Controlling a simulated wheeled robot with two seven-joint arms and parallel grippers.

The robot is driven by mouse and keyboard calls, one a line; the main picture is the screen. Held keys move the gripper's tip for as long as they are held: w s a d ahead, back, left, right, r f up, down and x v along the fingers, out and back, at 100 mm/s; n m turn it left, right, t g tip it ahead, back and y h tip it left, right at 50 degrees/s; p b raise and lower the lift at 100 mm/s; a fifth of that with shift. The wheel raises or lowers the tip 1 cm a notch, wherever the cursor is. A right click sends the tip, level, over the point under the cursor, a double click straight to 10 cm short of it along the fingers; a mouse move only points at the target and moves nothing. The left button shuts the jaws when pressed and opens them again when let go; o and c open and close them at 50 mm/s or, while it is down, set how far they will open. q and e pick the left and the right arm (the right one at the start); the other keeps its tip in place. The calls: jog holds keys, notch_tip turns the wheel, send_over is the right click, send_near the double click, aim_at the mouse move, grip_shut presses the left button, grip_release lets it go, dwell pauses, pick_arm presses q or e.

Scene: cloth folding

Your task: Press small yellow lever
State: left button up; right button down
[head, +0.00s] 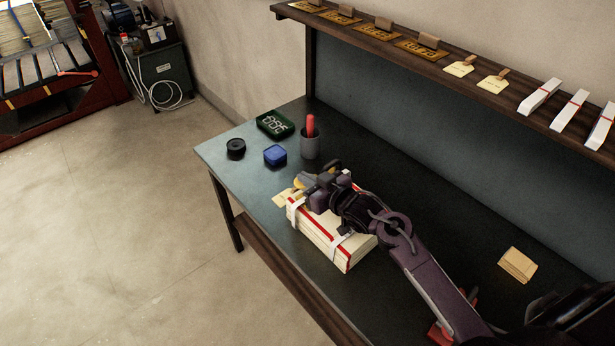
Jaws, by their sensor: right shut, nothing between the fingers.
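My right arm comes in from the lower right. Its gripper (310,190) is shut and empty, over the far left end of a white stack with red edges and white bands (330,240) on the dark workbench (420,265). A small yellow piece (299,180) shows right beside the fingers, partly hidden by them. I cannot tell whether it is the small yellow lever, or whether the fingers touch it. A pale tan tag (286,198) lies by the stack's left end. My left gripper is not in view.
A grey cup with a red item (310,146), a blue box (275,156), a black round item (236,148) and a green tray (275,124) stand beyond the gripper. A tan packet (517,264) lies at right. A shelf (455,50) with tags runs above.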

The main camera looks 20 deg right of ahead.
jog(key=shift+f, duration=0.3)
jog(key=shift+a+f, duration=0.1)
jog(key=shift+s+a+f+n, duration=0.1)
jog(key=shift+a+f+n, duration=0.05)
jog(key=shift+n, duration=0.15)
